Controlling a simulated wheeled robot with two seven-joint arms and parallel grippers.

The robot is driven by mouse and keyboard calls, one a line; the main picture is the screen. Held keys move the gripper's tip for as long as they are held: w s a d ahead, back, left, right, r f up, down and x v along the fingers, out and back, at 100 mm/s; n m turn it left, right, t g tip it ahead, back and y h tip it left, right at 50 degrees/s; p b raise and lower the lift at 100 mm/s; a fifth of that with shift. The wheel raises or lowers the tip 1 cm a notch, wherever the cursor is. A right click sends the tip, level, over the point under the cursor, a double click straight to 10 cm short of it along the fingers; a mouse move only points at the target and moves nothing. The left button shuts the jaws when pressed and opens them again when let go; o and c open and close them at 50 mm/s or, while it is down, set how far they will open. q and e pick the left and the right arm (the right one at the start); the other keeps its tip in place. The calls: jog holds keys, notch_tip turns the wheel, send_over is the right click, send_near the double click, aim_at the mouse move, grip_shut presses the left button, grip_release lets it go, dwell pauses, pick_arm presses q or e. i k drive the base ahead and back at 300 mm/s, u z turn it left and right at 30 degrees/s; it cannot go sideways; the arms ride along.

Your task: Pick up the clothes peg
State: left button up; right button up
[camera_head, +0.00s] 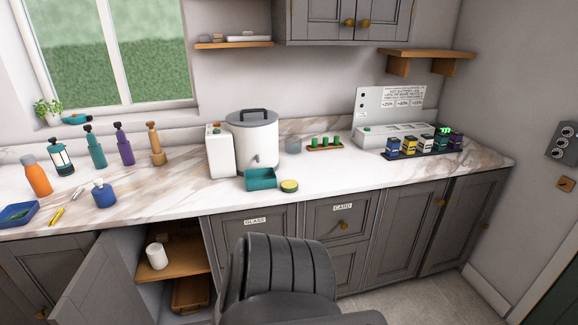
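Two small slim objects lie on the left part of the marble worktop (130,200), between the blue tray and the blue round bottle. One is a pale, narrow piece (77,194) that could be the clothes peg. The other is a yellow, narrow piece (56,214) closer to the front edge. They are too small to tell for sure which is the peg. Both lie flat and apart from each other, with nothing covering them. Neither of my grippers is in view.
A blue tray (18,214), an orange bottle (37,175) and a blue bottle (104,194) stand around them. Several tall bottles line the back. A cabinet door (97,283) hangs open below. A dark chair (283,270) stands before the worktop. Clear marble lies right of the blue bottle.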

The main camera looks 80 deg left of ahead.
aim_at(58, 214)
jog(key=u, duration=3.85)
jog(key=i, duration=1.65)
